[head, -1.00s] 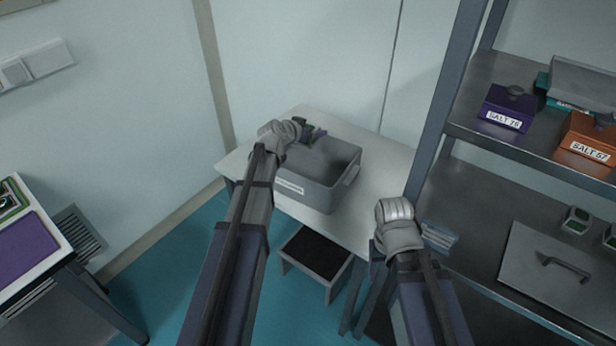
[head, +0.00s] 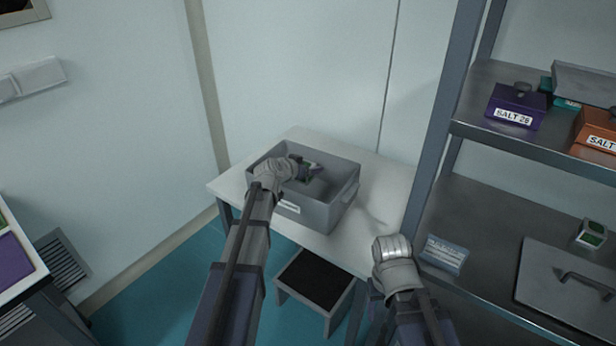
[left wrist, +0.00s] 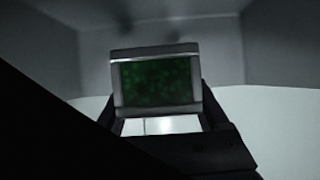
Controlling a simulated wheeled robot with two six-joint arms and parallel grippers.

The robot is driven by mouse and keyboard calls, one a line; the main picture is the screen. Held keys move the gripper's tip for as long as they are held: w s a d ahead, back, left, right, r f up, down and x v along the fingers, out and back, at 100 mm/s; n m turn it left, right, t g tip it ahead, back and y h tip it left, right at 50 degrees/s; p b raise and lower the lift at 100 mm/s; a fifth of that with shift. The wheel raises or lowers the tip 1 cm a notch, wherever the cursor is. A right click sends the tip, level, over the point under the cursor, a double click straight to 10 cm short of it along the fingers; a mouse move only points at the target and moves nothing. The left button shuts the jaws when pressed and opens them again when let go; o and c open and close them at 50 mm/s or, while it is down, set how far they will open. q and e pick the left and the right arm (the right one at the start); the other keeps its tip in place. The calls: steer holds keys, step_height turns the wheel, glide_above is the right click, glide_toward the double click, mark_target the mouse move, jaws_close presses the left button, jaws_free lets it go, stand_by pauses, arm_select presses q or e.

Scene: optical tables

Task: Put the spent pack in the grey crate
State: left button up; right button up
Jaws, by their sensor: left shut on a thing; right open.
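The grey crate (head: 318,215) stands on a small white table, with a white label on its front wall. My left gripper (head: 308,172) is over the inside of the crate, shut on a small pack. The pack (left wrist: 157,82) shows in the left wrist view as a pale-framed block with a dark green face, held between the fingers, with the crate's grey walls around it. In the head view the pack is mostly hidden by the gripper. My right gripper (head: 378,285) is low at the right, by the table's front edge, its fingers hard to make out.
A metal shelf rack (head: 455,120) stands at the right, with a purple box (head: 515,105), an orange box (head: 597,140), a lidded plate (head: 565,300) and a small green-topped pack (head: 592,234). A step stool (head: 312,285) is under the table's front. The white table top (head: 385,190) is bare right of the crate.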

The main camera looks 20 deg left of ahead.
arm_select(q)
steer(key=shift+f+b, duration=0.4)
steer(key=shift+f, duration=0.5)
arm_select(e)
steer(key=shift+f, duration=0.9)
arm_select(q)
steer(key=shift+f+b, duration=0.3)
steer(key=shift+s+f, duration=0.15)
arm_select(e)
steer(key=shift+s+f, duration=0.1)
steer(key=shift+f, duration=0.4)
arm_select(q)
steer(key=shift+s+b, duration=0.1)
steer(key=shift+b, duration=0.3)
arm_select(e)
steer(key=shift+f, duration=0.1)
arm_select(q)
steer(key=shift+d, duration=0.1)
arm_select(e)
steer(key=shift+s, duration=0.1)
